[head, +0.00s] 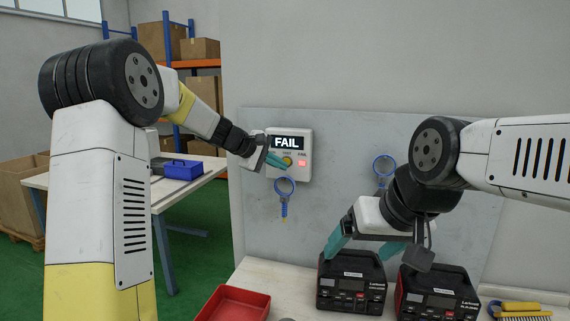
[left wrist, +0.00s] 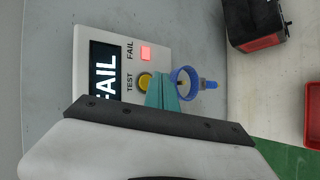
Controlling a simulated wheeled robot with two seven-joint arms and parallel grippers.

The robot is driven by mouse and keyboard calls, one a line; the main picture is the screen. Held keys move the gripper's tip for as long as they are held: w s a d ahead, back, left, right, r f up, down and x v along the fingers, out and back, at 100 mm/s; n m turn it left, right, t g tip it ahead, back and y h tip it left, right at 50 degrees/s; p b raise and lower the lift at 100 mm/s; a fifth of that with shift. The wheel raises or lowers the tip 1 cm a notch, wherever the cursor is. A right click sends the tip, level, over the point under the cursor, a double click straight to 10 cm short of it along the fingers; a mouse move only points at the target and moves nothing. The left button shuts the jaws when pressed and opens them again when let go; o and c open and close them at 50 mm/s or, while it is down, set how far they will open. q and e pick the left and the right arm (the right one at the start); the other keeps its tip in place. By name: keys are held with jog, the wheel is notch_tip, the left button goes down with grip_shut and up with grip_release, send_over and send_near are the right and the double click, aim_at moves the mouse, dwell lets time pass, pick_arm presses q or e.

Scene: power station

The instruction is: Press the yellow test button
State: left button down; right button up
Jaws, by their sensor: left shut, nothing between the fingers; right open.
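A white wall-mounted tester box (head: 304,139) has a dark screen reading FAIL and a lit red FAIL light (head: 301,163). Its round yellow test button (head: 287,161) sits below the screen, under the word TEST. My left gripper (head: 278,163) is shut and empty, its teal fingertips close beside the button. In the left wrist view the yellow button (left wrist: 145,81) shows next to the fingertips (left wrist: 162,92); I cannot tell whether they touch it. My right gripper (head: 365,247) is open and empty above the black-and-red devices.
A blue ring with a plug (head: 284,187) hangs below the tester, and another blue ring (head: 384,166) hangs to the right. Black-and-red devices (head: 351,284) stand on the bench, near a red tray (head: 235,304). A table with a blue box (head: 181,169) is at left.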

pick_arm(q)
jog(key=shift+s+a, duration=0.25)
jog(key=shift+s, duration=0.55)
jog(key=shift+s+a, duration=0.3)
jog(key=shift+s, duration=0.5)
jog(key=shift+s+a, duration=0.25)
jog(key=shift+s, duration=0.55)
jog(key=s+a+f+m+y, duration=0.1)
jog(key=s+a+m+y, duration=0.1)
jog(key=s, duration=0.9)
jog(key=s+a+f+m+y, duration=0.1)
jog(key=s+a+m, duration=0.3)
jog(key=s, duration=0.7)
jog(key=s+a+f+m+g+y, duration=0.1)
jog(key=s+a+m+y, duration=0.2)
jog(key=s+a, duration=0.4)
jog(key=s+y, duration=0.1)
jog(key=s, duration=0.4)
jog(key=shift+m, duration=0.3)
